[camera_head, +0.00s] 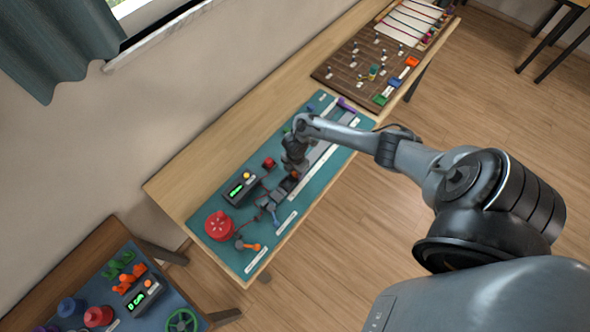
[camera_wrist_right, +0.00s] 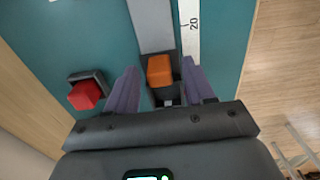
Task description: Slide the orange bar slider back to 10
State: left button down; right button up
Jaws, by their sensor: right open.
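The orange slider (camera_wrist_right: 160,71) is a small block on a grey rail (camera_wrist_right: 152,25) in the right wrist view. A white scale (camera_wrist_right: 189,35) runs beside the rail, and the number 20 is readable near its right edge. My right gripper (camera_wrist_right: 159,68) is open, with one purple-grey finger on each side of the slider and visible gaps between. In the head view my right gripper (camera_head: 293,170) is low over the teal board (camera_head: 225,262) and largely hides the slider. I cannot read the slider's exact value. My left gripper is not in view.
A red button (camera_wrist_right: 86,94) on a dark base stands left of the fingers. In the head view, a box with a green display (camera_head: 238,190), a red round knob (camera_head: 220,226) and a jointed grey linkage (camera_head: 270,201) are near. A brown pegboard (camera_head: 345,68) lies farther back.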

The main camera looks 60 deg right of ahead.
notch_tip(320, 180, up, 10)
jog(key=p, duration=0.1)
jog(key=shift+r+p, duration=0.25)
jog(key=shift+p, duration=0.15)
